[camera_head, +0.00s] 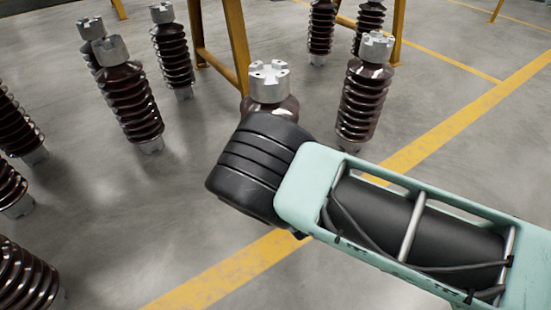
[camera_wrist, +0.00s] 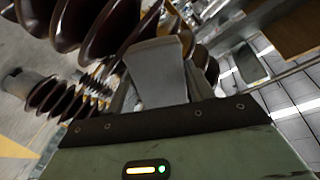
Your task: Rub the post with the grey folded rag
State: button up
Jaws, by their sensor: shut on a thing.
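A brown ribbed post with a silver slotted cap (camera_head: 268,80) stands behind my wrist in the head view, its lower body hidden by my arm. In the wrist view, large dark brown ribs (camera_wrist: 95,22) fill the upper left, running close past the fingers. My gripper (camera_wrist: 158,82) is shut on the grey folded rag (camera_wrist: 158,70), which stands up between the fingers. The rag overlaps the ribs in the picture; I cannot tell whether it touches them. The head view hides the fingers and rag.
Several similar posts stand around, one (camera_head: 366,92) to the right and another (camera_head: 128,95) to the left. Yellow frame legs (camera_head: 238,40) rise behind.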

jog(key=shift+p+v, duration=1.1)
jog(key=shift+v, duration=1.8)
jog(key=p+v, duration=0.1)
jog(key=v, duration=0.2)
jog(key=shift+r+p, duration=0.1)
jog(key=shift+p, duration=0.2)
